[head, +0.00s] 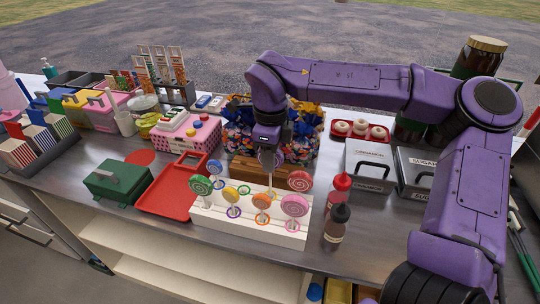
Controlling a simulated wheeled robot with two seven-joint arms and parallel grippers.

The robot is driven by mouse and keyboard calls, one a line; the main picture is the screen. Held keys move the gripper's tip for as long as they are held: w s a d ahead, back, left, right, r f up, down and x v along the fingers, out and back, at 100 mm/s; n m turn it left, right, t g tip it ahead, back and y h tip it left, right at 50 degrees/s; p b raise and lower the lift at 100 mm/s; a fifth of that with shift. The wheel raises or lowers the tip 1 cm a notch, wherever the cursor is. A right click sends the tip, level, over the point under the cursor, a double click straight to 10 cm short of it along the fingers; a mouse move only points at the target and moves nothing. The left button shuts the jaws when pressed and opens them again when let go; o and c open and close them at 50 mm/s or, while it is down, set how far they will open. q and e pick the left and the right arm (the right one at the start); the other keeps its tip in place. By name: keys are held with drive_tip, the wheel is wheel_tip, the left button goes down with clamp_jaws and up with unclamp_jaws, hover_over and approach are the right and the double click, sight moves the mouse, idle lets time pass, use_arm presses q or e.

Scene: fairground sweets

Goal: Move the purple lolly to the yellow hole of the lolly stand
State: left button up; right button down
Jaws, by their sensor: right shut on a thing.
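The white lolly stand (250,232) sits near the table's front edge, with coloured rings around its holes. Upright in it are green (200,185), blue (215,168), yellow (231,194), orange (262,201), pink (294,205) and red (299,181) swirl lollies. A yellow ring (244,190) shows in the back row with no lolly in it. My right gripper (268,149) points down over the back of the stand, shut on the purple lolly (267,159). The gripper partly hides this lolly; I cannot tell whether its stick is in a hole. My left gripper is out of view.
A red tray (169,192) and a green box (118,178) lie left of the stand. Red (338,192) and dark (337,230) bottles stand close on its right. Bagged sweets (302,143) are behind my gripper. My right arm crosses the right side.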

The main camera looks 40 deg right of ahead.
drive_tip(key=shift+f, duration=0.4)
drive_tip(key=shift+f, duration=0.55)
drive_tip(key=shift+f, duration=0.5)
drive_tip(key=shift+b, duration=0.3)
drive_tip(key=shift+f, duration=0.75)
